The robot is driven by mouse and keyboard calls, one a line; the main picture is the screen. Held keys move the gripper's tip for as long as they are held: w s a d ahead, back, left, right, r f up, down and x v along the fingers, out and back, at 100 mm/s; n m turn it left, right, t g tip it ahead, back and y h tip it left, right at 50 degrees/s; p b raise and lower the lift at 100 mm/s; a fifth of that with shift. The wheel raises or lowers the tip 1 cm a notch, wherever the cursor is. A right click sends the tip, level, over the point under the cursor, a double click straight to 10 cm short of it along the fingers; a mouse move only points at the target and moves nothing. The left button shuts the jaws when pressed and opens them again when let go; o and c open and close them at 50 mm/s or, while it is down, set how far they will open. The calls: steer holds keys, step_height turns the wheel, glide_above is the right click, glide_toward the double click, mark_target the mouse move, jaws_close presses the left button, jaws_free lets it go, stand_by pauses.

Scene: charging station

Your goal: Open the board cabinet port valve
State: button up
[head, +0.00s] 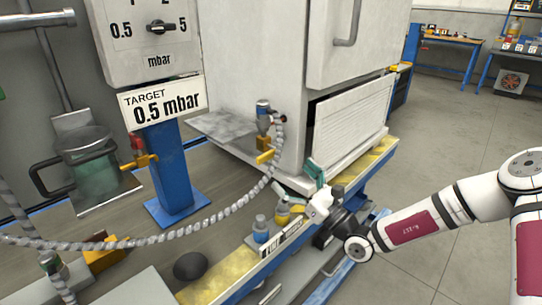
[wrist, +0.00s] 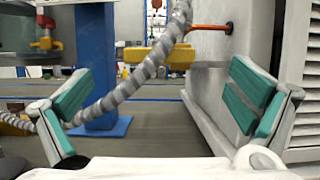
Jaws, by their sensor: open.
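The board cabinet (head: 250,70) is the large white box in the head view, and its side wall (wrist: 208,105) fills the right of the wrist view. A port fitting with a brass body (head: 263,143) and a yellow valve handle (head: 265,157) is on its side, where the grey ribbed hose (head: 277,150) joins. In the wrist view, the yellow handle (wrist: 180,56) lies behind the hose (wrist: 135,78), below an orange-red pipe (wrist: 207,29). My gripper (wrist: 160,105) is open and empty, short of the handle. In the head view, its teal pad (head: 315,172) is near the cabinet's lower corner.
A blue post (head: 172,170) carries the gauge box and a "TARGET 0.5 mbar" sign (head: 163,102). Another yellow valve (head: 140,161) sits beside a glass jar (head: 88,165). Bottles (head: 260,228) stand on the front bench edge. The hose crosses in front of my gripper.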

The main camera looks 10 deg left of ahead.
mark_target(271, 153)
steer(key=b+x, duration=0.2)
steer(key=x, duration=0.7)
steer(key=shift+r, duration=0.1)
steer(key=c, duration=1.7)
